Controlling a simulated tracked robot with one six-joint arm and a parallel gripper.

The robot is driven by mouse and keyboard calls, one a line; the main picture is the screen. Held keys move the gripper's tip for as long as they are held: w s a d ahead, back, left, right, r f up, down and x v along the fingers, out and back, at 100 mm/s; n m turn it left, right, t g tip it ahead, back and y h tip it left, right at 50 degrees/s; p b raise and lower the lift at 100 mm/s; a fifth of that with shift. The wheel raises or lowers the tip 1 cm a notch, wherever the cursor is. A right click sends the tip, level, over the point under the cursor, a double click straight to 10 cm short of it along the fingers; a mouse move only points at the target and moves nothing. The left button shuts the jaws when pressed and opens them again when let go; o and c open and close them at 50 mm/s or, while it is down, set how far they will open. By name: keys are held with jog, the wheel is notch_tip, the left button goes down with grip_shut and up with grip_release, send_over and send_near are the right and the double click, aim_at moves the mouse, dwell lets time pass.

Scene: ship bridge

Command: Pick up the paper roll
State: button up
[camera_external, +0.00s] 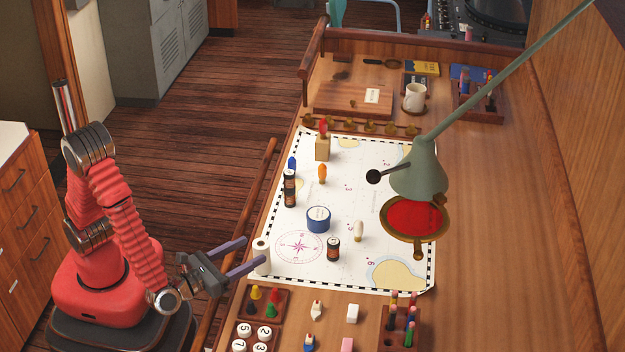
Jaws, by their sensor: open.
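The paper roll (262,257) is a small white upright cylinder with a dark hole in its top. It stands at the lower left corner of the sea chart, near the table's left edge. My gripper (251,256) is open, its two purple fingers pointing right toward the roll. The fingertips are close to the roll, one on its far side and one on its near side. I cannot tell whether either finger touches it.
A tray of colored pawns (264,301) and number discs (262,331) lie just nearer. A wooden rail (238,237) runs along the left edge. A green lamp (419,172) overhangs the right.

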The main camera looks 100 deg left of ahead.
aim_at(262, 243)
jog(key=shift+x, duration=2.55)
jog(key=shift+c, duration=0.4)
jog(key=shift+r, duration=0.1)
jog(key=c, duration=1.2)
jog(key=shift+r, duration=0.15)
notch_tip(262, 243, up, 10)
jog(key=shift+f, duration=0.15)
